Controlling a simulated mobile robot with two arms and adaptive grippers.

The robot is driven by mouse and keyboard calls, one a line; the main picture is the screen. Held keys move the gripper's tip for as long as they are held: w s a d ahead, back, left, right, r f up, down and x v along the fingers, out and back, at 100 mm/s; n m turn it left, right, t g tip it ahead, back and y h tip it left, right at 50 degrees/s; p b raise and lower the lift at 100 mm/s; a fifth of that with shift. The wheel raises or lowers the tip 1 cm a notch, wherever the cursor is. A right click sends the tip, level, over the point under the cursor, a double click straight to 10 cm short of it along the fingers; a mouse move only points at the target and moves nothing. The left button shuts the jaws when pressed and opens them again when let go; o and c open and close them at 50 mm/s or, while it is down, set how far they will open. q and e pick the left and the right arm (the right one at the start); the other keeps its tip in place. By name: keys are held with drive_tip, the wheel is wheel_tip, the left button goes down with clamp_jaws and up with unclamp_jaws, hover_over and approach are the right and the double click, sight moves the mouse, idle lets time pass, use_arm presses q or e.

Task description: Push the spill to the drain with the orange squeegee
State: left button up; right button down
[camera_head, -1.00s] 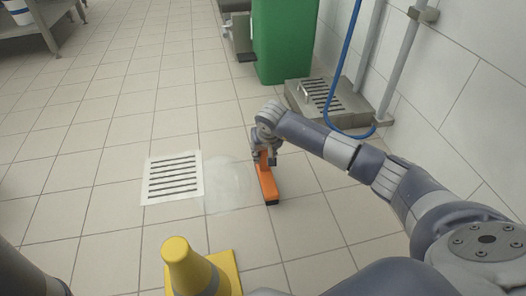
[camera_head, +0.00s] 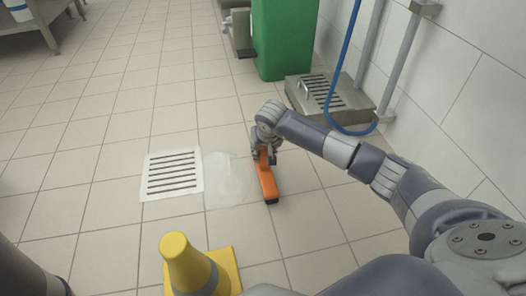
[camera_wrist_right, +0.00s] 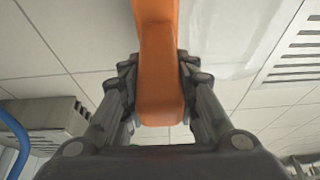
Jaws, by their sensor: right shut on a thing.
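The orange squeegee (camera_head: 267,182) stands with its head on the floor, just right of the spill. My right gripper (camera_head: 266,150) is shut on it from above; in the right wrist view the orange handle (camera_wrist_right: 158,70) sits between the fingers. The spill (camera_head: 226,180) is a pale translucent patch on the tiles. It lies between the squeegee and the drain (camera_head: 172,174), a white-framed slotted grate, and its left edge meets the drain's right side. The spill (camera_wrist_right: 222,35) and the drain (camera_wrist_right: 300,50) also show in the right wrist view. My left gripper is not in view.
A yellow cone (camera_head: 190,264) stands on the floor in front of the spill. A green bin (camera_head: 283,40) and a raised metal grate (camera_head: 330,98) are at the back right, with a blue hose (camera_head: 340,75) along the wall. The floor left of the drain is clear.

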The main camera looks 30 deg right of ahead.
drive_tip(key=shift+f, duration=0.45)
drive_tip(key=w+a, duration=0.3)
drive_tip(key=a, duration=0.4)
drive_tip(key=w+a, duration=0.3)
drive_tip(key=a, duration=0.5)
drive_tip(key=shift+a+b, duration=0.25)
drive_tip(key=shift+b, duration=0.1)
idle(1.4)
drive_tip(key=shift+r, duration=0.15)
idle(1.5)
wheel_tip(320, 180, up, 7)
drive_tip(key=p, duration=0.5)
drive_tip(key=shift+p, duration=0.4)
